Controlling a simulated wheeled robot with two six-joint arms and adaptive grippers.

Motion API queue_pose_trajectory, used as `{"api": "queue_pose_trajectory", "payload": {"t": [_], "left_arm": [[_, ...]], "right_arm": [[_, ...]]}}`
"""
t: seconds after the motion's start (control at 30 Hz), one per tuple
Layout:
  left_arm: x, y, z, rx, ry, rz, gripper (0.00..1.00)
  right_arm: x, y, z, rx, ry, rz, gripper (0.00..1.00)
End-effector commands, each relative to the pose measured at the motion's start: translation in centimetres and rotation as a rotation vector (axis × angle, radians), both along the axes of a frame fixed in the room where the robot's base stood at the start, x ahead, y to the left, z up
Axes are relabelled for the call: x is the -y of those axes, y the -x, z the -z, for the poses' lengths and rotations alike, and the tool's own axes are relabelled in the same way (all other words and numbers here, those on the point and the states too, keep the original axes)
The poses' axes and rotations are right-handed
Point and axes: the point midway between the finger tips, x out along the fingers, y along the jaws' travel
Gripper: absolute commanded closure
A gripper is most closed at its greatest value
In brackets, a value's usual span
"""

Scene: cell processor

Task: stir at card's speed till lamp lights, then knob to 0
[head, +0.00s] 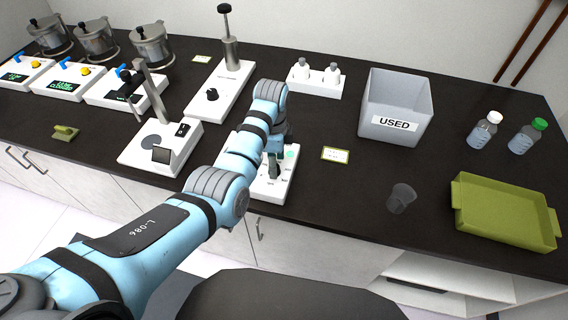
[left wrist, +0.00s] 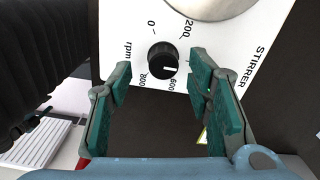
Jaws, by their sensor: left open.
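The white stirrer (head: 275,187) stands at the counter's front edge, partly hidden by my left arm. In the left wrist view its panel (left wrist: 205,55) reads STIRRER, with a round grey plate (left wrist: 212,6) at the top. Its black knob (left wrist: 162,59) sits in a dial marked 0, 200, 600, 800 and rpm; its white mark points right, towards the 600 side. My left gripper (head: 274,158) is open, its fingers (left wrist: 165,100) either side of the knob but apart from it. A pale green disc (head: 291,152) shows on the stirrer; I cannot tell whether it is a lit lamp. A small card (head: 335,154) lies right of it, unreadable.
A grey bin marked USED (head: 395,108), a clear cup (head: 401,198), two bottles (head: 484,131) and a green tray (head: 506,214) are to the right. Other instruments (head: 160,145) stand left. A white rack with small bottles (head: 315,80) is behind. Counter around the card is clear.

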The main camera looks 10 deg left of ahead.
Motion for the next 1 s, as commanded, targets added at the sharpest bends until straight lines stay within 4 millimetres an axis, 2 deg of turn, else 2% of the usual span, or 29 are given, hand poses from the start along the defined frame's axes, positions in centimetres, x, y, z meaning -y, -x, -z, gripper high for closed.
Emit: {"api": "queue_pose_trajectory", "payload": {"t": [0.13,0.37,0.67,1.0], "left_arm": [[-0.9,0.2,1.5,-0.001,0.0,-0.019,0.54],[-1.0,0.3,1.7,0.0,0.0,-0.021,0.54],[-1.0,0.3,1.7,-0.001,0.0,-0.02,1.0],[-1.0,0.3,1.8,-0.003,0.001,-0.048,1.0]], "right_arm": [[0.0,-1.1,0.0,0.018,-0.001,0.0,0.6],[-0.1,-1.7,-0.1,0.029,-0.001,-0.001,0.6],[0.0,-1.0,-0.1,0.016,0.0,0.0,0.6],[0.0,-1.1,0.0,0.018,0.0,0.0,0.6]]}}
